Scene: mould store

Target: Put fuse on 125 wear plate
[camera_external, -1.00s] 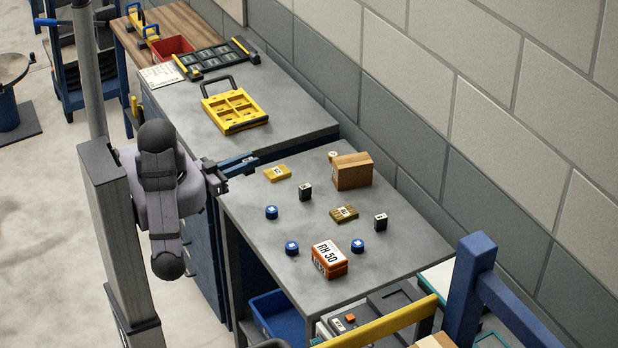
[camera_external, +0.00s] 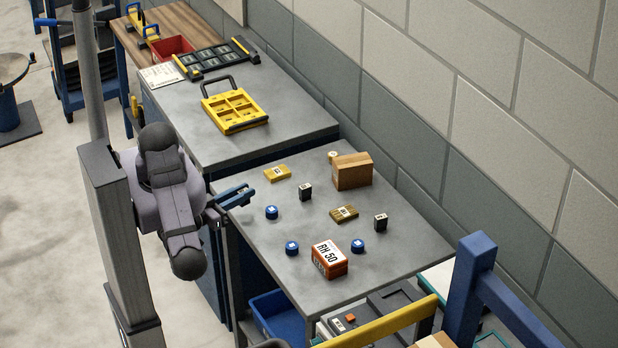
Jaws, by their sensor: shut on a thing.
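My gripper (camera_external: 234,197), with blue fingers, is over the left edge of the grey table. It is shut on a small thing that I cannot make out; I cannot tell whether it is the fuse. Two flat yellow pieces with labels lie on the table: one at the back left (camera_external: 277,173), and a darker one (camera_external: 344,213) near the middle. Their labels are too small to read, so I cannot tell which is the 125 wear plate. My gripper is left of both and apart from them.
On the table (camera_external: 300,270) stand a cardboard box (camera_external: 352,171), an orange RH 50 box (camera_external: 329,260), black labelled blocks (camera_external: 305,192) and (camera_external: 380,222), and several blue caps (camera_external: 272,212). A yellow tray (camera_external: 235,110) lies on the bench behind. Bare table separates the items.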

